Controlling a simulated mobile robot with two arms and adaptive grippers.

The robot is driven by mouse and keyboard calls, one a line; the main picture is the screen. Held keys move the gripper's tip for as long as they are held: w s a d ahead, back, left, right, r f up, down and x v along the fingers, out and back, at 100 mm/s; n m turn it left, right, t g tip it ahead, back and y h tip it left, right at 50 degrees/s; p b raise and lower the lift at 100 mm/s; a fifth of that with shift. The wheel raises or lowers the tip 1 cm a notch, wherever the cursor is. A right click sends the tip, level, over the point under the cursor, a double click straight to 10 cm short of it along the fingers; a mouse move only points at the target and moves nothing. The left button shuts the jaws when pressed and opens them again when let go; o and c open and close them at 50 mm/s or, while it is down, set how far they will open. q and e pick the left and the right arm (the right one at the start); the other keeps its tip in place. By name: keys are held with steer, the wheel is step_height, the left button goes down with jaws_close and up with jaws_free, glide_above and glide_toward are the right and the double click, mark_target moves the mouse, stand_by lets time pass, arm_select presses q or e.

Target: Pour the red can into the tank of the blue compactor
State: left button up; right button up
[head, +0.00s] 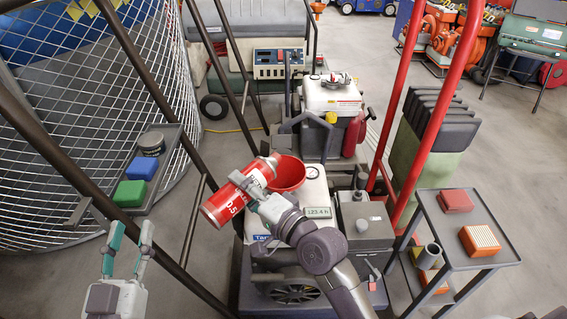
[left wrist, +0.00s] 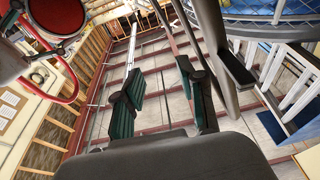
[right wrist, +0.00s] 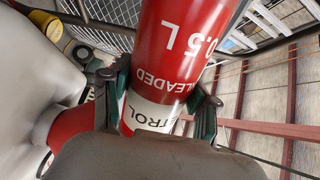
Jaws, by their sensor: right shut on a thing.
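The red can (head: 222,204), with white lettering and a white band, is tilted in my right gripper (head: 250,190). Its upper right end is close to a red funnel (head: 289,172); I cannot tell whether they touch or whether anything flows. The funnel sits at the white tank (head: 315,200) of a machine with an hour display. The right wrist view shows the can (right wrist: 180,50) between both fingers, with red funnel (right wrist: 70,135) at left. My left gripper (head: 128,240) is open and empty at the lower left; its parted fingers show in the left wrist view (left wrist: 165,95).
A narrow shelf (head: 168,172) at left holds a green block, a blue block and a dark tub. A grey cart (head: 455,225) with red boxes stands at right. Dark bars and a red handle frame (head: 440,110) rise around the machine. Another white-tanked machine (head: 330,98) stands behind.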

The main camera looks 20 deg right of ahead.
steer(key=shift+r+m+p, duration=0.15)
steer(key=shift+m+p, duration=0.45)
arm_select(q)
step_height(320, 180, down, 12)
steer(key=s+a+g+y+p, duration=0.1)
steer(key=s+a+g+y, duration=0.2)
steer(key=g, duration=0.5)
arm_select(e)
steer(key=shift+r+m, duration=0.25)
steer(key=shift+m, duration=0.15)
steer(key=shift+w+d+r+m+p, duration=0.1)
steer(key=shift+r+m+p, duration=0.2)
steer(key=shift+p, duration=0.45)
steer(key=shift+r+m+p, duration=0.3)
steer(key=shift+r+p, duration=0.15)
steer(key=shift+p, duration=0.25)
arm_select(q)
steer(key=s+a+f+g+y, duration=0.1)
steer(key=s+a+f+g, duration=0.2)
steer(key=s+f+g, duration=0.3)
steer(key=s+g, duration=0.1)
steer(key=s, duration=0.3)
steer(key=shift+s+a+f+n, duration=0.15)
steer(key=shift+s+f+n, duration=0.05)
steer(key=shift+n, duration=0.2)
arm_select(e)
steer(key=shift+f, duration=0.1)
arm_select(q)
steer(key=shift+w, duration=0.1)
